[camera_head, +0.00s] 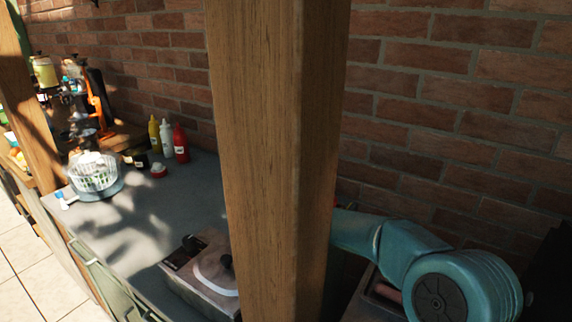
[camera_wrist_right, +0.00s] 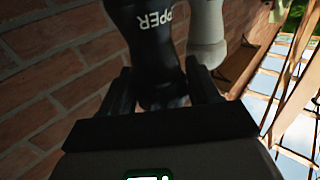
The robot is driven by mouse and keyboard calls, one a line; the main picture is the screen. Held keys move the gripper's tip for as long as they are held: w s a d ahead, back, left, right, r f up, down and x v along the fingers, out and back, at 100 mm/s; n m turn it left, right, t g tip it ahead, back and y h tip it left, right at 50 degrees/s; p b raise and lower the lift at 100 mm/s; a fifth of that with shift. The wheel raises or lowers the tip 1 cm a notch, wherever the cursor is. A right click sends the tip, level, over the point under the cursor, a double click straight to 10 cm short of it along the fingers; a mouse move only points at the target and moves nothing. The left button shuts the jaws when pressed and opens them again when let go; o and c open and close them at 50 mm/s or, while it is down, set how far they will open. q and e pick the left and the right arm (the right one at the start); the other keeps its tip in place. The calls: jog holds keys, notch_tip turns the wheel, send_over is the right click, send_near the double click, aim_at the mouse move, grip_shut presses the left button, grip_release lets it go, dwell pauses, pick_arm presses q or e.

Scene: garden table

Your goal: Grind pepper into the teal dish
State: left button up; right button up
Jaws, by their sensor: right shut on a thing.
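My right gripper (camera_wrist_right: 160,88) shows in the right wrist view, its two dark fingers on either side of a black pepper mill (camera_wrist_right: 152,42) with white lettering ending in "PPER". It is shut on the mill. In the head view, my teal right arm reaches left behind a wooden post, which hides the gripper and mill. I cannot make out the teal dish for certain; a bluish plate (camera_head: 112,188) under a white basket (camera_head: 94,172) is at the left of the counter. My left gripper is not in view.
The wooden post (camera_head: 275,160) blocks the middle of the head view. A pale grey mill-like object (camera_wrist_right: 205,35) stands close beside the pepper mill. Yellow, white and red bottles (camera_head: 181,145) stand by the brick wall. A grey box-like appliance (camera_head: 205,275) sits at the counter's front.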

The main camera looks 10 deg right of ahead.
jog(key=shift+d, duration=0.15)
jog(key=o, duration=0.9)
jog(key=shift+o, duration=0.2)
notch_tip(320, 180, up, 9)
jog(key=p, duration=0.2)
jog(key=shift+f+p, duration=0.1)
jog(key=shift+p, duration=0.25)
notch_tip(320, 180, up, 11)
jog(key=p, duration=0.6)
jog(key=shift+p, duration=0.35)
